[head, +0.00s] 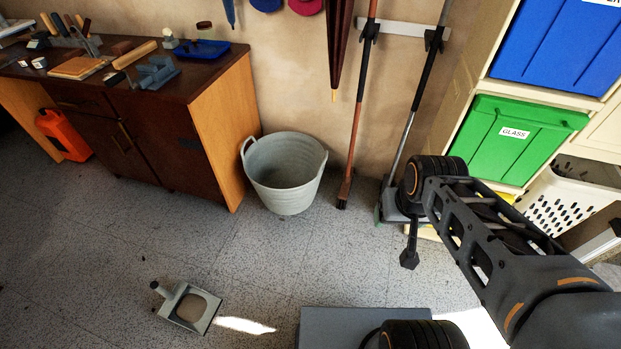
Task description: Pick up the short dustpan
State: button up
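The short dustpan (207,318) lies on the speckled grey floor at the lower left in the head view. It is a grey-green pan with a brownish patch inside. Its short handle points up and left and ends in a dark tip. Nothing touches it. My arm comes in from the right edge and reaches its bend near the green bin. A dark narrow piece hangs below the bend and looks like my gripper (409,256). It is far to the right of the dustpan. Its fingers are not clear, and I see nothing held.
A grey bucket (284,170) stands by the wall beside the dark workbench (145,130). Long-handled tools (354,125) hang against the wall. Shelves with blue and green bins (510,137) stand at the right. A red can (63,136) is at the left. The floor around the dustpan is clear.

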aim_at(188, 305)
jog(key=u, duration=0.8)
jog(key=k, duration=0.45)
jog(key=u, duration=1.2)
